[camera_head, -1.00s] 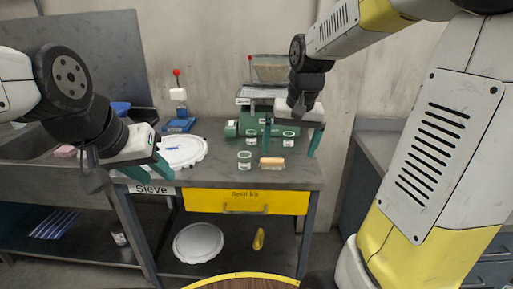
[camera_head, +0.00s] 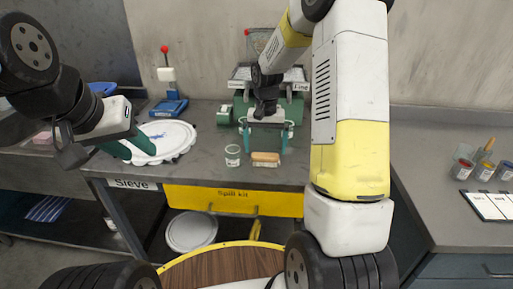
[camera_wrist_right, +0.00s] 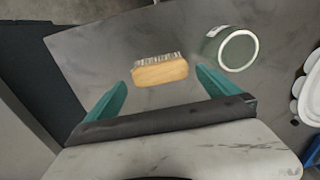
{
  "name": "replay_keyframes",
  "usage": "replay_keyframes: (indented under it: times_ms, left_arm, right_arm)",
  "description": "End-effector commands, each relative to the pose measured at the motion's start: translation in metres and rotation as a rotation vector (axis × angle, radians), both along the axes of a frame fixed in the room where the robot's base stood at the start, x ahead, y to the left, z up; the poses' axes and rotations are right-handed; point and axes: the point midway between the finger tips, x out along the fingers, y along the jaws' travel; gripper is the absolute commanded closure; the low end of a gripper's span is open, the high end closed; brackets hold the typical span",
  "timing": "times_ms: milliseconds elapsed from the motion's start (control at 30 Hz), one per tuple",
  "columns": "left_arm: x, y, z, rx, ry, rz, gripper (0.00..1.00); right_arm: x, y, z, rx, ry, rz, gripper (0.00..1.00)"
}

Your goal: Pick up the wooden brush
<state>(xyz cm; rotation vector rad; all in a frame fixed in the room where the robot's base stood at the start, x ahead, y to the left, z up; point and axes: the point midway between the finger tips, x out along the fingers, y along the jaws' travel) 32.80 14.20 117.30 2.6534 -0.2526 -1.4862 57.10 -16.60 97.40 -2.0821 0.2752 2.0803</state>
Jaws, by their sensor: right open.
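The wooden brush (camera_head: 266,159) lies on the grey bench near its front edge, beside a small white-and-green tin. In the right wrist view the brush (camera_wrist_right: 160,71) shows a tan wooden body with pale bristles along one side. My right gripper (camera_head: 267,150) is open above the bench, its green fingers pointing down toward the brush. In the right wrist view the brush lies ahead of and between the spread fingers (camera_wrist_right: 161,90), not held. My left gripper (camera_head: 105,152) hangs at the left near the white lid; its fingers look apart, with nothing seen between them.
A small tin (camera_head: 232,155) stands just left of the brush; it also shows in the right wrist view (camera_wrist_right: 231,48). A white round lid (camera_head: 160,140) lies to the left. A green mill (camera_head: 240,108) stands behind. Paint jars (camera_head: 485,171) stand on the right counter.

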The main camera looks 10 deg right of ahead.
Motion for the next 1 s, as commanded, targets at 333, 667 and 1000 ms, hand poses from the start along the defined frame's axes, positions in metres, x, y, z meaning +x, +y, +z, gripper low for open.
replay_keyframes:
  times_ms: [333,667,1000]
  left_arm:
    - [0.000,0.000,0.000,0.000,0.000,0.000,0.64]
    - [0.000,0.000,0.000,0.000,0.000,0.000,0.64]
    - [0.000,0.000,0.000,0.000,0.000,0.000,0.64]
  right_arm:
    - [0.000,0.000,-0.028,0.000,0.000,-0.001,0.00]
    - [0.000,0.000,-0.028,0.000,0.000,0.000,0.41]
    - [0.000,0.000,-0.026,0.000,-0.001,0.000,0.54]
